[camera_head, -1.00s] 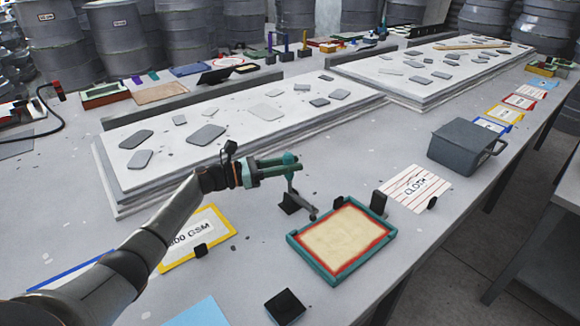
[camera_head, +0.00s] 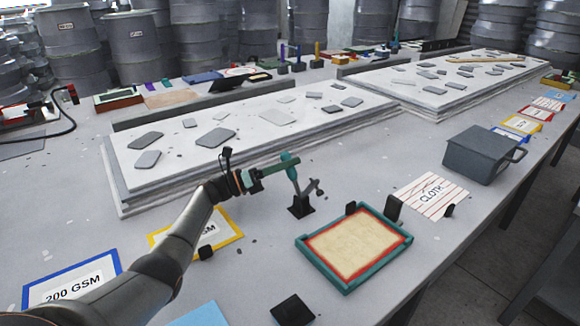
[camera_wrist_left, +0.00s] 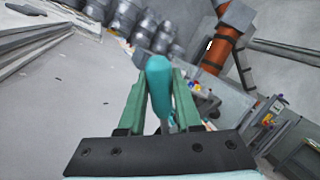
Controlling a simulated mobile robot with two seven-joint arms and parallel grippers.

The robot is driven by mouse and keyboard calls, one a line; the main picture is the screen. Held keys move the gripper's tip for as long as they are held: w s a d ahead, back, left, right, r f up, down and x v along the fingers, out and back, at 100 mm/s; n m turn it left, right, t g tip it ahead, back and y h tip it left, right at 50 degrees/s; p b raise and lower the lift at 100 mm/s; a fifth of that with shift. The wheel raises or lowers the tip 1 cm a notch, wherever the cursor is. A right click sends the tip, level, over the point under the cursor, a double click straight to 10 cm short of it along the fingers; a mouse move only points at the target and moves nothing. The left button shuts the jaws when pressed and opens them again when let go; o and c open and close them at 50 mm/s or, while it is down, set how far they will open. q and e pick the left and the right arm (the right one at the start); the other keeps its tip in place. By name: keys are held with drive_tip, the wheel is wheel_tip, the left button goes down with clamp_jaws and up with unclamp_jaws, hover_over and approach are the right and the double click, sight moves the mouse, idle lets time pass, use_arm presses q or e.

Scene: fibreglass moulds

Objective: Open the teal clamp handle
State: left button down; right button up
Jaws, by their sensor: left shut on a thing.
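The teal clamp handle (camera_head: 289,163) slants at the top of a small dark toggle clamp (camera_head: 301,205) on the table, left of the teal-framed tray. The clamp's grey arm (camera_head: 315,188) points up and to the right, clear of the table. My left gripper (camera_head: 268,171) reaches in from the left and is shut on the handle. In the left wrist view the rounded teal handle (camera_wrist_left: 160,85) stands between my two green fingers (camera_wrist_left: 160,100). The lower part of the clamp is hidden there. My right gripper is in neither view.
A teal-framed tray (camera_head: 397,248) is right of the clamp, with dark blocks at its edge. White slabs (camera_head: 125,208) lie behind. A CLOTH card (camera_head: 432,195) and a grey box (camera_head: 482,152) are at right. A black block (camera_head: 292,309) is in front.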

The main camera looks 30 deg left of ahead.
use_arm(q)
drive_tip(key=shift+f, duration=0.1)
idle(0.3)
drive_tip(key=c, duration=0.6)
unclamp_jaws()
drive_tip(key=v, duration=1.2)
drive_tip(key=shift+s+a, duration=0.2)
drive_tip(key=shift+s, duration=0.05)
drive_tip(key=shift+c, duration=0.2)
